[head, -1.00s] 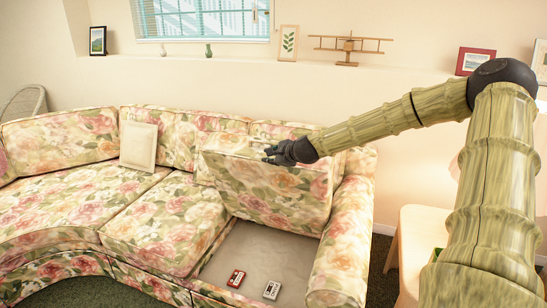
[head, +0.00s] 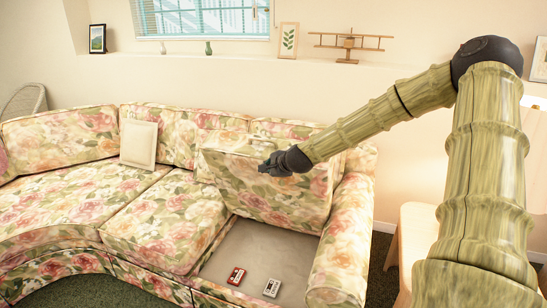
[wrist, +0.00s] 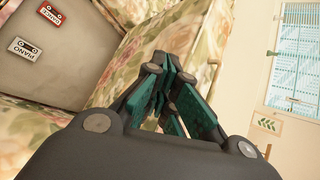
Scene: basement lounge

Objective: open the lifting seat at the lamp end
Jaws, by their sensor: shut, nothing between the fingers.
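The floral lifting seat (head: 265,185) at the lamp end of the sofa stands tilted up, leaning toward the backrest. Below it the grey storage compartment (head: 248,252) is open. A red cassette (head: 236,277) and a white cassette (head: 271,288) lie in it; the wrist view shows the red one (wrist: 50,13) and the white one (wrist: 25,47), marked PIANO. My gripper (head: 265,168) is shut and empty, in front of the raised seat's upper part. I cannot tell whether it touches the seat. In the wrist view its teal-padded fingers (wrist: 168,92) are together.
The sofa arm (head: 342,245) stands right of the open compartment. A lit lamp (head: 535,150) and a pale side table (head: 412,235) are at the right, partly behind my arm. A cream cushion (head: 139,144) rests on the backrest. Ledge items include a wooden plane (head: 349,42).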

